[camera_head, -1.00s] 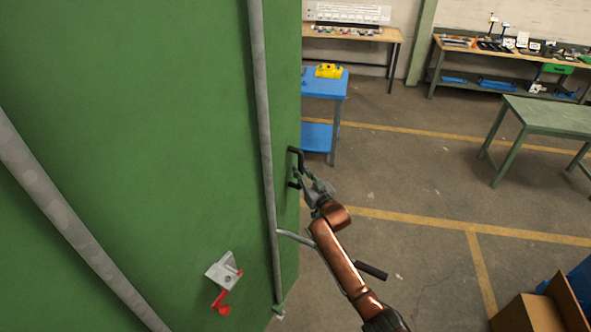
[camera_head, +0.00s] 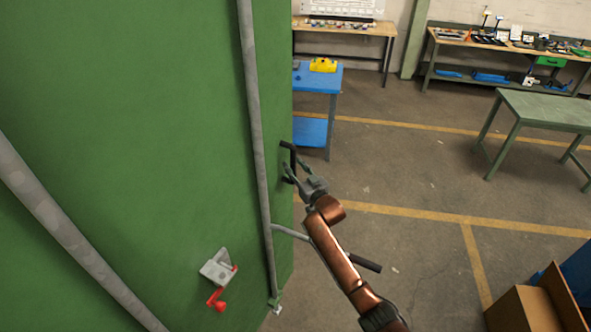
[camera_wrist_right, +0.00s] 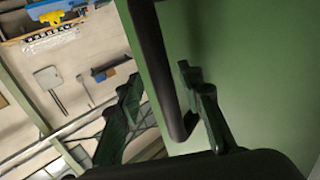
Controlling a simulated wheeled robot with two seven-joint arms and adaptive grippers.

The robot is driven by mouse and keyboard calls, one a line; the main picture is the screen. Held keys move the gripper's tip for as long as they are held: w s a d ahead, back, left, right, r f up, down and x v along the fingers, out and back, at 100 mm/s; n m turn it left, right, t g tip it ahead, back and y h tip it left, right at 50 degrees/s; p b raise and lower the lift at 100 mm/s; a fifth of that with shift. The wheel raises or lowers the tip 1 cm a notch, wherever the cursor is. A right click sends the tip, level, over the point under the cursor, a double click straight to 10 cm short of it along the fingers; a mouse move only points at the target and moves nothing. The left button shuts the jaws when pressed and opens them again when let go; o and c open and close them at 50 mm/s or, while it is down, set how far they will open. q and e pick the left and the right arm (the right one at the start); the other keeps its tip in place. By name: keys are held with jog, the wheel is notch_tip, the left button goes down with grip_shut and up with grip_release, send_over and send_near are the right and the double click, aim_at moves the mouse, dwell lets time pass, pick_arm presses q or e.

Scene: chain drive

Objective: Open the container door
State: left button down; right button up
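The green container door (camera_head: 150,130) fills the left of the head view, with a long grey locking bar (camera_head: 254,130) running down it. A black handle (camera_head: 293,158) stands out from the door's right-hand face. My right gripper (camera_head: 289,174) is at this handle. In the right wrist view the black handle (camera_wrist_right: 158,70) passes between the two dark fingers of the right gripper (camera_wrist_right: 165,110). The fingers are spread, with visible gaps to the handle. The grey lever (camera_head: 290,232) with a black grip runs behind my right arm. My left gripper is not in view.
A grey bracket with a red latch (camera_head: 218,280) sits low on the green face. A blue table (camera_head: 320,85) stands behind the door, a green table (camera_head: 545,110) to the right. A cardboard box (camera_head: 525,308) is at lower right. The floor between is clear.

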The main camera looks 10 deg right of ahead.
jog(key=v, duration=1.2)
